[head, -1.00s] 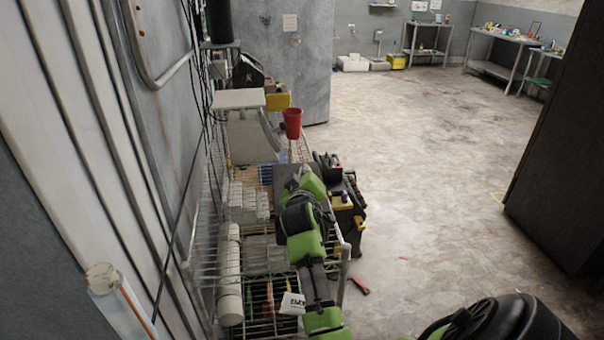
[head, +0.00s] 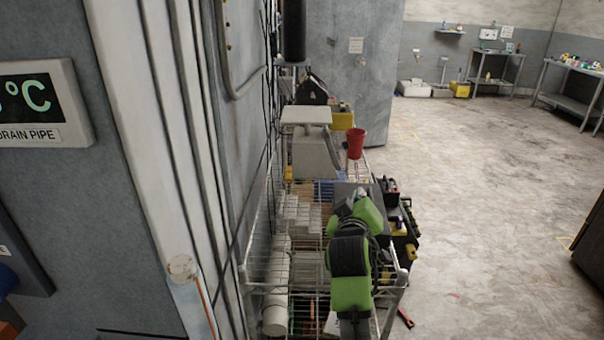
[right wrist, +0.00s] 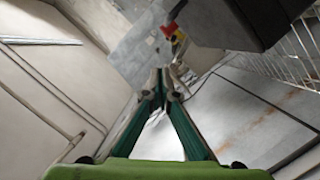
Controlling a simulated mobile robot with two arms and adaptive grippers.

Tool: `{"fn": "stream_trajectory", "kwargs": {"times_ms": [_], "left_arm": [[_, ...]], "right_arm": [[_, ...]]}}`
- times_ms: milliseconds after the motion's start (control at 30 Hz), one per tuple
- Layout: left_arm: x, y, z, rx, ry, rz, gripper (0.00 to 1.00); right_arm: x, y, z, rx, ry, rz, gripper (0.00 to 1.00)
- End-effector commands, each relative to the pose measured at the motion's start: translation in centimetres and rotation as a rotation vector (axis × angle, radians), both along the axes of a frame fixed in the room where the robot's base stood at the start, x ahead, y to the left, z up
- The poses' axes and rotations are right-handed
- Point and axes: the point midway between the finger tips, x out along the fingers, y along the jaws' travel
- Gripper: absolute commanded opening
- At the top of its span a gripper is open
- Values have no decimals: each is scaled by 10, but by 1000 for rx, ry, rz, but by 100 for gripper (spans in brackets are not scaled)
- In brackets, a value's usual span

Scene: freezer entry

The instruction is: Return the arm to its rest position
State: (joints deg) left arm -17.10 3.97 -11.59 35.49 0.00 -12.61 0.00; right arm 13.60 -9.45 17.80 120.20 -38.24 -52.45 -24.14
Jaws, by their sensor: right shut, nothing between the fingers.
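My right arm (head: 350,255) is green and black and reaches up over the wire shelf rack (head: 400,280) in the head view. Its fingers are hard to make out there, behind the arm links. In the right wrist view my right gripper (right wrist: 160,82) has its two green fingers brought together at the tips, with nothing between them. A grey wall, a dark box-like shape (right wrist: 235,20) and a small red thing (right wrist: 168,29) show beyond the fingertips. My left gripper is not in view.
The rack holds white rolls (head: 277,285), a red cup (head: 355,142) and a pale machine (head: 312,150). Black and yellow toolboxes (head: 405,235) stand beside it. A door frame (head: 150,150) and a temperature display (head: 40,103) are at left. Open floor (head: 490,200) lies right.

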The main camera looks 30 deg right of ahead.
Motion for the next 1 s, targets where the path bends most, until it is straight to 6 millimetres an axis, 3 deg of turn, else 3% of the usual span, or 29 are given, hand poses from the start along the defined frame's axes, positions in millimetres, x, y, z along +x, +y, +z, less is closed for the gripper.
{"fn": "stream_trajectory", "kwargs": {"times_ms": [233,367,467,600,700,800,1000], "left_arm": [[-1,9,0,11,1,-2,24],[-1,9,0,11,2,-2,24],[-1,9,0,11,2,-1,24],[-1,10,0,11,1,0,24],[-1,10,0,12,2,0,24],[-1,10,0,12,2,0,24],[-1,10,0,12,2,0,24]], "right_arm": [[-3,5,-9,16,13,11,0],[-21,29,-52,106,74,66,0],[-50,65,-106,231,173,133,0],[-107,124,-175,417,342,216,0],[-150,159,-210,526,458,252,0],[-189,187,-233,610,558,276,0],[-257,228,-260,735,726,302,0]]}}
